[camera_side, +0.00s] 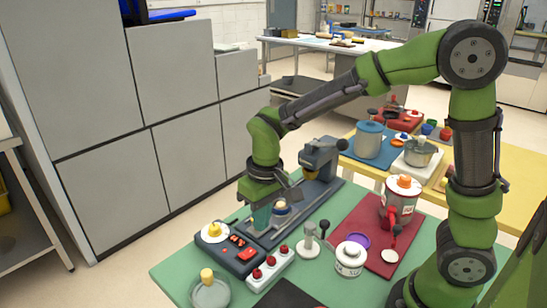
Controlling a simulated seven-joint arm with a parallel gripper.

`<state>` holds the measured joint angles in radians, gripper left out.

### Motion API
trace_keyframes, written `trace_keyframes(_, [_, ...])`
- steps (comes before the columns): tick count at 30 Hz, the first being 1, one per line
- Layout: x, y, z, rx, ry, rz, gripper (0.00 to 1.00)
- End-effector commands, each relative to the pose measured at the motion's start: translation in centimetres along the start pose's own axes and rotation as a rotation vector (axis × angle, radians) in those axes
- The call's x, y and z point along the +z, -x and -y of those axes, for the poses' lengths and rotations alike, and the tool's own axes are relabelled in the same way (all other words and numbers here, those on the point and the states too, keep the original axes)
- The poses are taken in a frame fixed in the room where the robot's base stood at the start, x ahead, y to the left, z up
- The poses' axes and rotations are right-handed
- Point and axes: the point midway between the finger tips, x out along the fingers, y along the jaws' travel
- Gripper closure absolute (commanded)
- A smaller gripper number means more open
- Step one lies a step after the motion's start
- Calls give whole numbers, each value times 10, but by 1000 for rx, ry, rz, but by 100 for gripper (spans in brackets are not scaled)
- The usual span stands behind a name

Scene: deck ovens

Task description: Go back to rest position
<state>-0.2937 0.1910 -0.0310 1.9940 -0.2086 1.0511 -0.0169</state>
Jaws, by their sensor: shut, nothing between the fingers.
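My gripper (264,212) is low over the left part of the green table (320,288), at the end of my bent green arm. It is shut and empty. It is close beside a grey machine (318,178) with a long dark base and a small round white and tan part (281,208) on it. I cannot tell from this view whether the fingertips touch anything. Part of the machine's base is hidden behind the gripper.
A dark control box (238,252) with a yellow knob and a white block (268,268) with red buttons stand near the gripper. A grey tamper-like piece (309,242), a white canister (349,260) and a red mat (350,222) with a red-and-white grinder (402,195) lie rightward. Grey cabinets (90,195) stand left.

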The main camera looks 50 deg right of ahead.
Motion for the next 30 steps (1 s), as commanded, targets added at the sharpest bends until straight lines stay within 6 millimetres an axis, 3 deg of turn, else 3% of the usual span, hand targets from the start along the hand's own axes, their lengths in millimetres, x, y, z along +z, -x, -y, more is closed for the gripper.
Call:
trace_keyframes(1, [10,16,-7,-28,-26,-40,100])
trace_keyframes(6, [44,58,-28,-114,-114,-179,100])
trace_keyframes(15, [97,104,-59,-213,-244,-439,100])
trace_keyframes(22, [108,123,-70,-228,-278,-545,100])
trace_keyframes(30, [108,124,-71,-227,-283,-551,100])
